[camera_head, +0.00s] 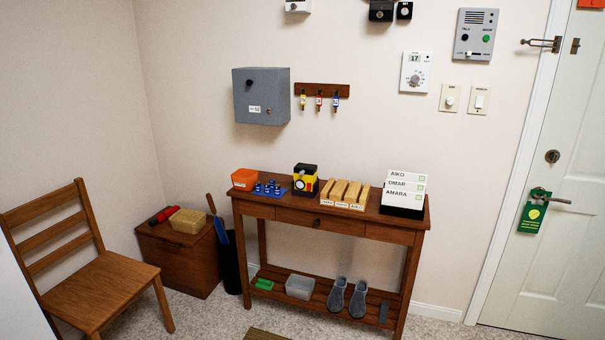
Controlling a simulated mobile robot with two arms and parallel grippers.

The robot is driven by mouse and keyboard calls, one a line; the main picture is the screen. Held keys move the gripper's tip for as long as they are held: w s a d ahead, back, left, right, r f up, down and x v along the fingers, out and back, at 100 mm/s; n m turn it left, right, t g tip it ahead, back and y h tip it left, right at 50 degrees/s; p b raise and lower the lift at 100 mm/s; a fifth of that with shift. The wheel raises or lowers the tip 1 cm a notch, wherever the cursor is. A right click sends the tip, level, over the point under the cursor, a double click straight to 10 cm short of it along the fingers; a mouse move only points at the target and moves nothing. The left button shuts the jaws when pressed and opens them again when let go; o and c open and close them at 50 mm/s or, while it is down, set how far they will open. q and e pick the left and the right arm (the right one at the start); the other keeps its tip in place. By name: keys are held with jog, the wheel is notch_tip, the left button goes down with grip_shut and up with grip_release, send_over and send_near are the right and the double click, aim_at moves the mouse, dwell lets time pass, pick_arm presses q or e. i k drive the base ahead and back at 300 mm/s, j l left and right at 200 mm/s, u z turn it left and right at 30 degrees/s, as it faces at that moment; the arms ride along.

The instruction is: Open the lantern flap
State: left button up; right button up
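Neither of my grippers is in view.
An orange box (244,179) and small blue items (268,189) are left of it; wooden blocks (339,191) and white labelled cards (406,183) are right. A wooden chair (100,285) stands front left. Key hooks (321,90) hang above. The door (550,200) is right.

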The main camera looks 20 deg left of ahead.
aim_at(301, 169)
jog(key=i, duration=0.85)
jog(key=u, duration=0.05)
